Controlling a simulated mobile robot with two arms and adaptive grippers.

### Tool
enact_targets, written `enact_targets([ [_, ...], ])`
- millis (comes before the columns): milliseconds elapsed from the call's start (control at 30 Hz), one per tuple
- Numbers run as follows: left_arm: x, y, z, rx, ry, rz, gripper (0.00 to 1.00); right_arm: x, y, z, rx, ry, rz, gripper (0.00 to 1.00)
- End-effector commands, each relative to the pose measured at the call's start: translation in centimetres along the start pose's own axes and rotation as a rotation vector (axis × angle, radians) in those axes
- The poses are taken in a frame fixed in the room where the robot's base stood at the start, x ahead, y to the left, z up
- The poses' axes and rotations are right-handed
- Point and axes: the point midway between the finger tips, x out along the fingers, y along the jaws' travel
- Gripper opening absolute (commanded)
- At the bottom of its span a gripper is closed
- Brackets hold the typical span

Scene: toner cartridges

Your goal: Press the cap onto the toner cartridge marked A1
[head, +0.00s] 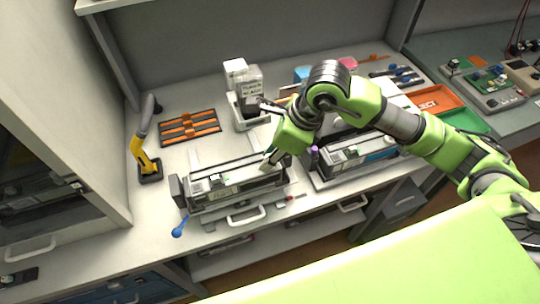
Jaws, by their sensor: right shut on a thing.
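A long dark-and-grey toner cartridge (236,183) lies in a holder at the front of the bench, left of centre. A second cartridge (358,154) lies in a holder to its right. Their markings are too small to read, so I cannot tell which is A1. My right gripper (268,162) reaches down at the right end of the left cartridge. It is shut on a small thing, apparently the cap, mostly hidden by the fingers. I cannot tell whether that thing touches the cartridge. My left gripper is not in view.
A yellow-and-grey stand (145,158) is at the left, beside an orange-and-black rack (189,127). A white device (247,92) stands behind the left cartridge. An orange tray (436,100) and a green tray (466,121) are at the right. A blue-ended tool (179,229) is at the front edge.

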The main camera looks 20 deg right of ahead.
Motion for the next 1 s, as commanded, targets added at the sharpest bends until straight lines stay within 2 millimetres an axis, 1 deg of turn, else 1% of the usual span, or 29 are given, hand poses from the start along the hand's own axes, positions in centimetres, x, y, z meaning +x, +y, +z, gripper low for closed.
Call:
enact_targets([
  [167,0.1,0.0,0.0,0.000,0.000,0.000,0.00,0.0,0.0,0.0,0.000,0.000,0.000,0.12],
  [500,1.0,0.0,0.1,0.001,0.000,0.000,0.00,0.4,-0.1,-0.1,0.000,-0.001,-0.001,0.12],
  [867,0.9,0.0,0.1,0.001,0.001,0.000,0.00,0.3,-0.1,-0.1,0.000,0.000,-0.001,0.12],
  [900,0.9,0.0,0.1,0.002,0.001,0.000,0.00,0.3,-0.1,-0.1,0.000,0.000,-0.001,0.26],
  [933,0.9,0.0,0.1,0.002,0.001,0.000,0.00,0.3,-0.1,-0.1,0.000,0.000,-0.001,0.34],
  [967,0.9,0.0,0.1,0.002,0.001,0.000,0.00,0.3,-0.1,-0.1,0.000,0.000,-0.001,0.40],
  [1000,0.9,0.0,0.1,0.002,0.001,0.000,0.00,0.3,-0.1,-0.1,0.001,0.000,-0.001,0.40],
])
